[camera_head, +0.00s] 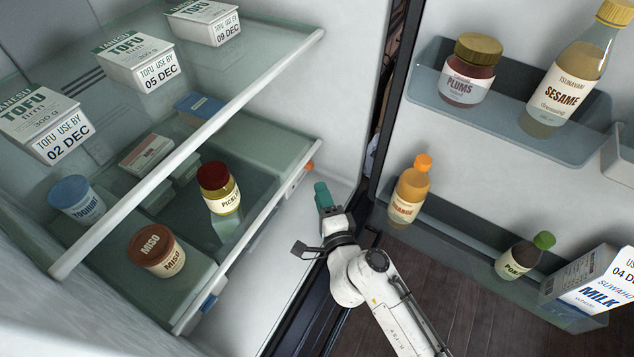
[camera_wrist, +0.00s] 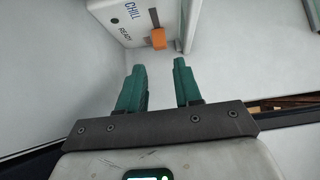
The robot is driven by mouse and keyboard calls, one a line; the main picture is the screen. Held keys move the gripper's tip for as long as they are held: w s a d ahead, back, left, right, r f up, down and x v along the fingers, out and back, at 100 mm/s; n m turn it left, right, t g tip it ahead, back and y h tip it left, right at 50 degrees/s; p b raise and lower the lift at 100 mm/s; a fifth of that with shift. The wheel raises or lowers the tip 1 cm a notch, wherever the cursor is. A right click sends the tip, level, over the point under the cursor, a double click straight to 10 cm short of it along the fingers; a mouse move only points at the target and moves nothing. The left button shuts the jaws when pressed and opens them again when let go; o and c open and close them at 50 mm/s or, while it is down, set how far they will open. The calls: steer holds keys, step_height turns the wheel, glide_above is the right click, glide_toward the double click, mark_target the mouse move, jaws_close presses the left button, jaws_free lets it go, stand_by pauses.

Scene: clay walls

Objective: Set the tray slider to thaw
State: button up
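The tray (camera_head: 258,219) is the lower drawer-like shelf in the fridge, with a pale front rail. An orange slider tab (camera_head: 309,166) sits at the rail's far right end. In the wrist view the orange tab (camera_wrist: 158,38) is beside the words CHILL and READY on the pale tray end (camera_wrist: 115,14). No THAW wording is readable. My gripper (camera_head: 321,188) is just right of and below the tab in the head view. In the wrist view my gripper (camera_wrist: 158,66) has its teal fingers apart with empty space between them. The tab is ahead of that gap, apart from both fingertips.
A pickle jar (camera_head: 218,190), a miso tub (camera_head: 157,251) and a yoghurt tub (camera_head: 76,200) stand on the tray. Tofu packs (camera_head: 137,61) sit on the glass shelf above. The open door's bins (camera_head: 470,236) hold bottles and milk to the right.

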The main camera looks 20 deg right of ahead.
steer(key=shift+s+a, duration=0.15)
steer(key=shift+s, duration=0.9)
